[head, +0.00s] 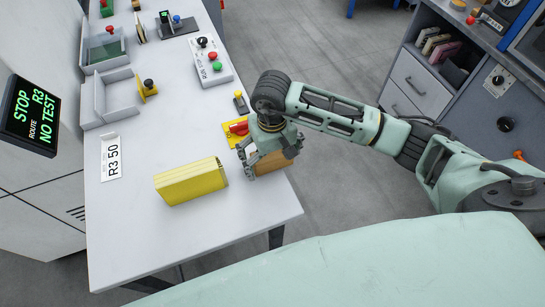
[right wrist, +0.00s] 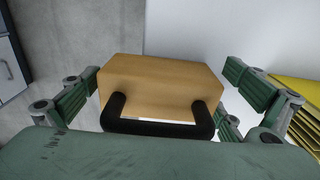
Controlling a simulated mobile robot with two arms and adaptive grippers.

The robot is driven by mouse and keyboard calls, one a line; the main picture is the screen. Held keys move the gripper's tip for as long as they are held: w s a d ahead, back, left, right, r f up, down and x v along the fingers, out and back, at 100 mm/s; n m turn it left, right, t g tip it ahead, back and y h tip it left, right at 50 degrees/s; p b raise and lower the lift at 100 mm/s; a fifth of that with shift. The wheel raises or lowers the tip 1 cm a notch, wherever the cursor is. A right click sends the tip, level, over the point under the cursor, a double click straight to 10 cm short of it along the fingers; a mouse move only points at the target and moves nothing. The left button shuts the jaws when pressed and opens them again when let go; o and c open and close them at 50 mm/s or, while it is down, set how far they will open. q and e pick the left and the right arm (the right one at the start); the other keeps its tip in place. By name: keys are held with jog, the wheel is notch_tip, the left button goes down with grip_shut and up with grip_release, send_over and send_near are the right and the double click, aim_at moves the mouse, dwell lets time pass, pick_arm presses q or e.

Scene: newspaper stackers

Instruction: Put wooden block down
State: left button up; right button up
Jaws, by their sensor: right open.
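The wooden block (head: 270,164) is tan and sits at the right edge of the white table (head: 140,235), partly hidden by my right gripper (head: 268,163) in the head view. The right wrist view shows the block (right wrist: 160,78) with a black handle (right wrist: 158,130) on the side toward the camera. The fingers of my right gripper (right wrist: 160,95) stand open on both sides of the block, with a gap at the right fingers. Whether the left fingers touch it I cannot tell. My left gripper is not in view.
A yellow newspaper stack (head: 190,182) lies left of the block, and it also shows in the right wrist view (right wrist: 295,100). A button box (head: 208,62) stands farther back. The table's front left is clear.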

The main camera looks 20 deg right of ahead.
jog(key=shift+r, duration=0.1)
notch_tip(320, 180, up, 11)
jog(key=b, duration=0.3)
jog(key=shift+b, duration=0.3)
jog(key=shift+r, duration=0.55)
jog(key=shift+f, duration=0.1)
